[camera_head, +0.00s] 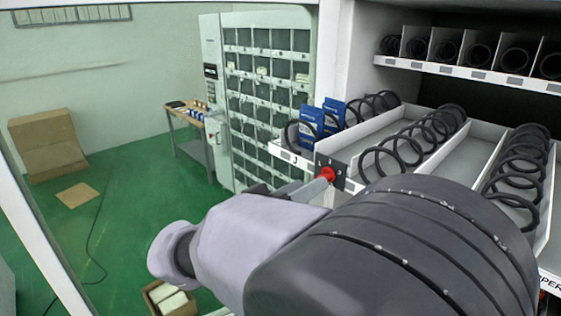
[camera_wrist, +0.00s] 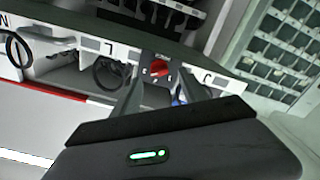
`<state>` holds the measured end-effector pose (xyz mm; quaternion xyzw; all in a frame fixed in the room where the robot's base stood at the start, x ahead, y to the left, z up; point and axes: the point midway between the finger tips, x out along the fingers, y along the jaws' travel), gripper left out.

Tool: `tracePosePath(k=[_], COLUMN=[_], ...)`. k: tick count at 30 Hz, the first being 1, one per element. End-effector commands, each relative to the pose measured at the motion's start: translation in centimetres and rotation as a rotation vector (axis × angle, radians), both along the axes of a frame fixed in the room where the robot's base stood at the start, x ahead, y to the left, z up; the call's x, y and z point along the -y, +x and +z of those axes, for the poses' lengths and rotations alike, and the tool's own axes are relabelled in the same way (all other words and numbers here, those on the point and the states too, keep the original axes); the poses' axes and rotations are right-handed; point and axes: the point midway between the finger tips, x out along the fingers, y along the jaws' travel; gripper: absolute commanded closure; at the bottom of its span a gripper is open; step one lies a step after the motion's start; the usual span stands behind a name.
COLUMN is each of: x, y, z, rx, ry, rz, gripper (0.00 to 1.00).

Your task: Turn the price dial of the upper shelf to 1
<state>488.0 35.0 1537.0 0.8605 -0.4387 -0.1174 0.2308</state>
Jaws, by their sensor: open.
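The price dial is a red knob (camera_head: 328,174) on a dark plate (camera_head: 320,163) with small white digits, at the left front of the pulled-out shelf (camera_head: 372,128). It also shows in the wrist view as a red knob (camera_wrist: 157,68). The digits are too small to read surely, so I cannot tell its setting. My gripper (camera_head: 318,187) is at the knob in the head view. In the wrist view the fingers of my gripper (camera_wrist: 160,77) are apart, one on each side of the knob. Whether they touch it is unclear.
Another coil row (camera_head: 480,54) lies above and behind. A locker-like machine (camera_head: 262,85) and a small table (camera_head: 192,118) stand beyond. Green floor (camera_head: 130,205) is open at left.

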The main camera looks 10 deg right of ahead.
Motion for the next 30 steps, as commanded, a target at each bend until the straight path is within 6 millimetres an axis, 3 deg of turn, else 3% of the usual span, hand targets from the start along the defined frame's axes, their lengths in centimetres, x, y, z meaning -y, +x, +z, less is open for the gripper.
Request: tracePosePath(k=[6, 17, 25, 30], x=[2.9, 3.5, 3.5, 3.5], y=[2.1, 2.5, 2.5, 2.5], z=[0.1, 0.0, 0.0, 0.0], rx=[-0.001, -0.001, -0.001, -0.004], ry=[-0.001, 0.0, 0.0, -0.002], rz=[-0.001, 0.001, 0.001, 0.001], gripper=[0.49, 0.49, 1.0, 1.0])
